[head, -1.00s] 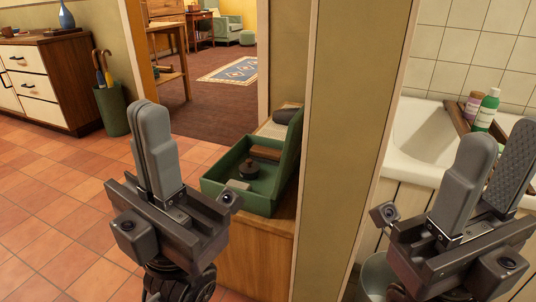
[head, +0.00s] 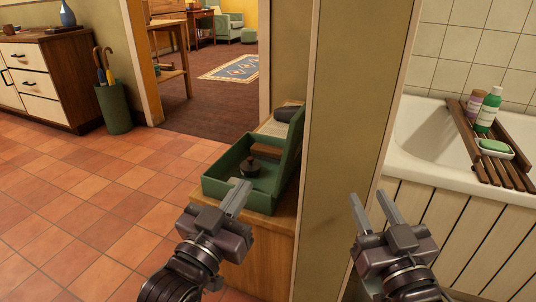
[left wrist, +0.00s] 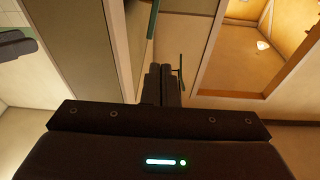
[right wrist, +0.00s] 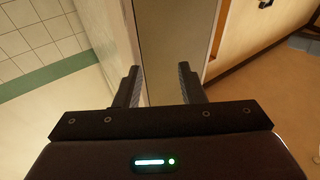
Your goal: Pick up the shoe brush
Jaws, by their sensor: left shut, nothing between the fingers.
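I cannot clearly make out the shoe brush. My left gripper (head: 237,192) is shut and empty, in front of the box in the picture; its closed fingers show in the left wrist view (left wrist: 163,80). My right gripper (head: 374,203) is open and empty, right of the wall edge; its parted fingers show in the right wrist view (right wrist: 158,82).
A wall end (head: 345,120) stands between the bench and the bathtub (head: 430,150). A wooden rack with bottles (head: 487,110) and green soap (head: 495,146) lies across the tub. An umbrella stand (head: 114,108) is at the left. The tiled floor there is clear.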

